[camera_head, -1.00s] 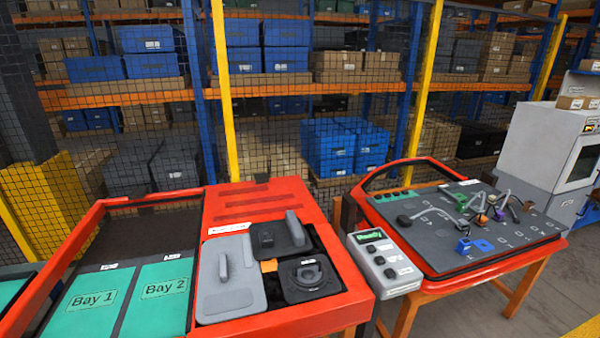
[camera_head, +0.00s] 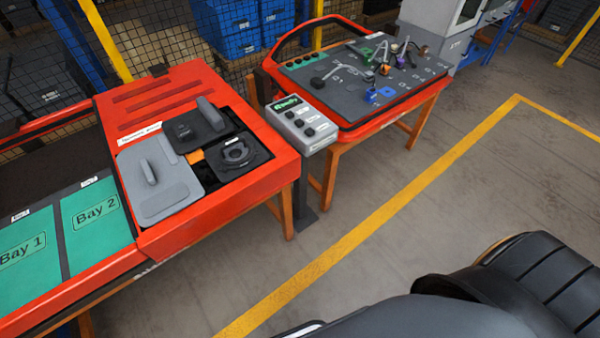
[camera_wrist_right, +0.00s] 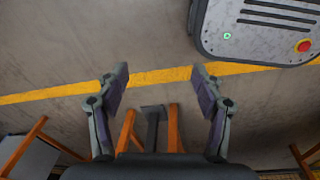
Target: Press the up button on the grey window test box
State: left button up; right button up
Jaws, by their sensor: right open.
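The grey window test box (camera_head: 302,123) stands on a post between the red bay table and the red door panel table in the head view. Its top carries a green lit display and several dark buttons in a column; I cannot read which is the up button. My right gripper (camera_wrist_right: 160,92) is open and empty in the right wrist view, with floor and orange table legs beyond its fingers. The test box does not clearly show in that view. A dark arm part of mine fills the lower right of the head view. My left gripper is not in view.
The red bay table (camera_head: 221,213) holds grey and black parts, left of the box. The door panel table (camera_head: 398,113) with wires and connectors is right of it. Open floor (camera_head: 400,230) with a yellow line lies in front. A grey machine base with a red button (camera_wrist_right: 255,30) shows in the wrist view.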

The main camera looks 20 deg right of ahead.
jog(key=shift+c, duration=0.2)
grip_shut()
dwell(1.4)
